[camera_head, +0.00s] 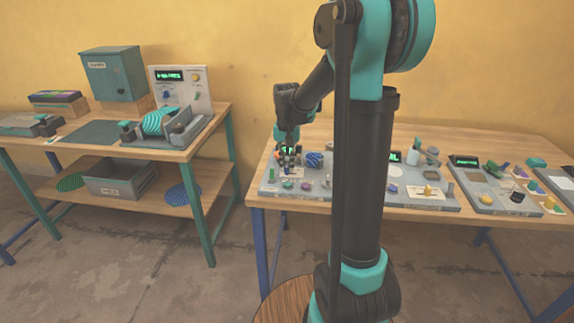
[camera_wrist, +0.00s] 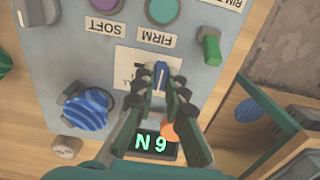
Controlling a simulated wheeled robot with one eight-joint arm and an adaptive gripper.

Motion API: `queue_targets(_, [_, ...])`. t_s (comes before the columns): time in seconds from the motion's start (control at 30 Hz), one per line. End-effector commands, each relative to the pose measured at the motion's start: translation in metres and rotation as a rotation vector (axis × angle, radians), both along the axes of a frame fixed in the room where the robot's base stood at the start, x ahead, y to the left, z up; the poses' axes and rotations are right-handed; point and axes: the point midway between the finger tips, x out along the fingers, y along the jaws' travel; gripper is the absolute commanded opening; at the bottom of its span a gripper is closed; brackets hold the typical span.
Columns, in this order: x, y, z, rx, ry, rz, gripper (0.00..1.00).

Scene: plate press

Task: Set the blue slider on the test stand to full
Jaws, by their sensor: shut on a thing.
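The blue slider (camera_wrist: 161,76) sits on a white labelled plate (camera_wrist: 135,62) on the grey test stand (camera_wrist: 70,65). My gripper (camera_wrist: 161,83) has its two fingertips closed around the slider, one on each side. In the head view my gripper (camera_head: 288,160) reaches down over the stand (camera_head: 270,188) at the left end of the right table. The slider's scale markings are mostly hidden by the fingers. A green-lit display (camera_wrist: 152,145) on the stand reads "N 9".
A purple button (camera_wrist: 103,4) marked SOFT and a green button (camera_wrist: 162,10) marked FIRM lie beyond the slider. A green lever (camera_wrist: 209,48) stands to the right, and a blue striped round thing (camera_wrist: 85,112) to the left. Other panels (camera_head: 418,197) fill the right table.

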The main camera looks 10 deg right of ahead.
Motion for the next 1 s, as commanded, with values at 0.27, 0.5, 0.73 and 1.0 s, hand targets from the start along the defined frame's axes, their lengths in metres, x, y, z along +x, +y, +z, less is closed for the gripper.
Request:
queue_targets(0.27, [-0.002,-0.008,0.000,0.000,0.000,-0.003,0.00])
queue_targets(0.5, [-0.011,-0.036,0.000,0.000,0.000,-0.003,0.00])
queue_targets(0.73, [-0.012,-0.038,0.000,-0.003,0.000,-0.001,0.00])
queue_targets(1.0, [-0.012,-0.037,0.000,-0.002,0.001,-0.001,0.33])
